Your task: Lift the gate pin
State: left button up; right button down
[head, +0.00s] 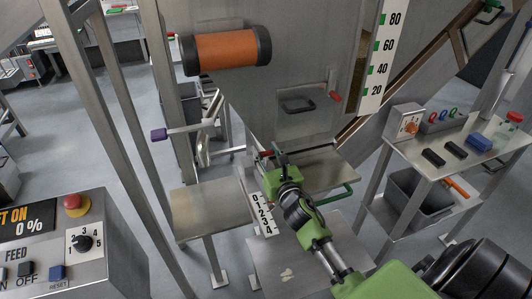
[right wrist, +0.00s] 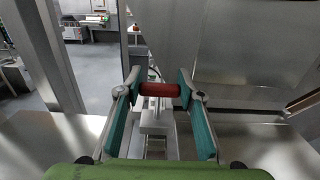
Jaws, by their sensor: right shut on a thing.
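My right gripper (head: 268,159) reaches in from the lower right of the head view to the front of the steel machine. In the right wrist view, its teal-padded fingers (right wrist: 160,90) are shut on a red cylindrical grip (right wrist: 160,89), which I take to be the gate pin's handle. The grip lies crosswise between the pads. In the head view a bit of red (head: 264,153) shows at the fingertips; the rest is hidden by the gripper. I cannot tell whether the pin is raised. My left gripper is not in view.
A numbered scale plate (head: 262,214) lies just left of my right gripper, beside a small steel table (head: 208,207). A green-handled tray (head: 318,170) is close on the right.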

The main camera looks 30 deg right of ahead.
jog(key=c, duration=1.4)
grip_release()
jog(key=shift+o, duration=0.2)
jog(key=v, duration=1.2)
